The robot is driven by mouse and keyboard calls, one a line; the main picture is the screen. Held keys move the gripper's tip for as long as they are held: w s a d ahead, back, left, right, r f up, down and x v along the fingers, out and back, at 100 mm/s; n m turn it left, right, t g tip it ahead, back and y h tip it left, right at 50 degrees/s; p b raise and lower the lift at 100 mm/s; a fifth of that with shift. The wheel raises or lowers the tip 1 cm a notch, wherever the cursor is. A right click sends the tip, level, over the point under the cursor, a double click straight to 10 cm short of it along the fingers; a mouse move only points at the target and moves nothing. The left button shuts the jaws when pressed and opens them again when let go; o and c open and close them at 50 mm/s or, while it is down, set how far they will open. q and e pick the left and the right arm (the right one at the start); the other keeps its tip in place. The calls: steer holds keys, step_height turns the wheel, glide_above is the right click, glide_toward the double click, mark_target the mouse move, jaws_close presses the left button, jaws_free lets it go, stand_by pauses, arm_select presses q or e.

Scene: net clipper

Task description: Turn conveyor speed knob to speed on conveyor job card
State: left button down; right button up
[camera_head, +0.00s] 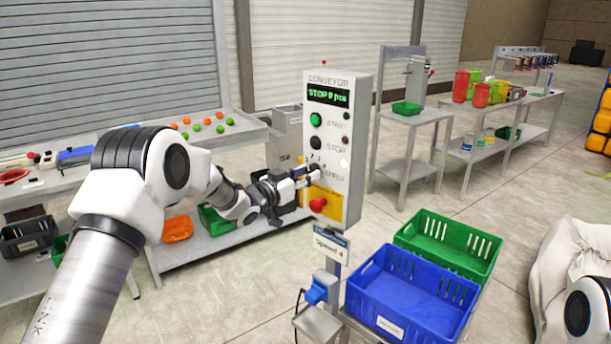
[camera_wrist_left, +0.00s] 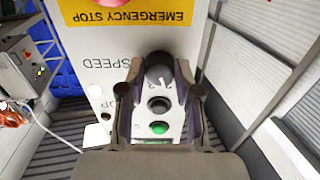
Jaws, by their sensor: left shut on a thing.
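The conveyor control panel (camera_head: 352,190) is an upright grey box with a display reading "STOP 0 pcs". My left gripper (camera_head: 314,172) reaches its front from the left and hides most of the speed dial. In the left wrist view, the dark round speed knob (camera_wrist_left: 160,64) sits between the two fingers of the left gripper (camera_wrist_left: 160,72), which are shut on it. The knob's pointer setting cannot be read. The job card (camera_head: 331,245) below the panel reads "Speed 4". My right gripper is out of view.
A green start button (camera_head: 316,120) and a black stop button (camera_head: 316,143) sit above the dial. A red emergency stop (camera_head: 317,205) on yellow is just below my gripper. Blue (camera_head: 410,300) and green (camera_head: 450,240) crates stand at the lower right.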

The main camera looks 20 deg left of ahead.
arm_select(q)
steer(key=shift+a+m+b, duration=0.15)
steer(key=shift+m+b, duration=7.6)
steer(key=shift+m, duration=0.15)
steer(key=c, duration=0.8)
jaws_free()
steer(key=shift+r, duration=0.1)
